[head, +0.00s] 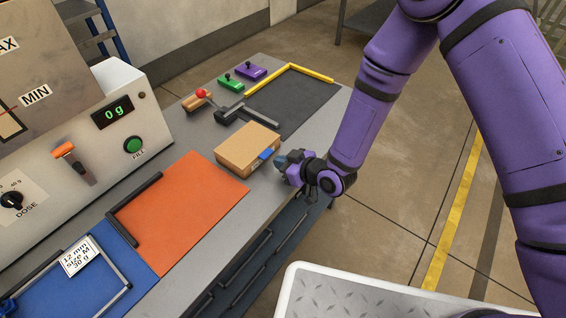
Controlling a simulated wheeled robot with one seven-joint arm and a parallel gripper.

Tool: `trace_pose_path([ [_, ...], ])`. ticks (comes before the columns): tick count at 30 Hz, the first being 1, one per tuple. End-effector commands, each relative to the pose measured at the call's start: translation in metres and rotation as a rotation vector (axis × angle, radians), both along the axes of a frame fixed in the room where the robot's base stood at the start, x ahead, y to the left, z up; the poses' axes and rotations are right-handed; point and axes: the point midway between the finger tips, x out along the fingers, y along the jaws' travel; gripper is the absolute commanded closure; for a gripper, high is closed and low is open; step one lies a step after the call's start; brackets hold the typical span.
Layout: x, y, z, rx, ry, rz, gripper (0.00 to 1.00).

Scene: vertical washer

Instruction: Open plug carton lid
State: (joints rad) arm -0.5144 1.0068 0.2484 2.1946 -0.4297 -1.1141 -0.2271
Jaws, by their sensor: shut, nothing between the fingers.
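The plug carton (243,146) is a closed tan cardboard box on the grey bench top, with its lid down flat. A blue tab (266,154) shows on its right-hand front side. My gripper (282,162) is shut and empty, just to the right of the blue tab at about the carton's height. Whether the fingertips touch the tab or stand slightly apart, I cannot tell. The carton's far sides are hidden.
An orange mat (190,205) with a black bar lies left of the carton. A dark mat (300,100) with a yellow angle bar (305,73) lies behind it, beside a red-knobbed lever (202,94). The dispenser (85,130) reads 0 g. Drawers (262,255) are below.

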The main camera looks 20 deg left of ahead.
Motion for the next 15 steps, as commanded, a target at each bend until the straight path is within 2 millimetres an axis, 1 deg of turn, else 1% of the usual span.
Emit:
trace_pose_path([
  [15,0.0026,0.0054,-0.0022,0.001,0.0,0.0,1.0],
])
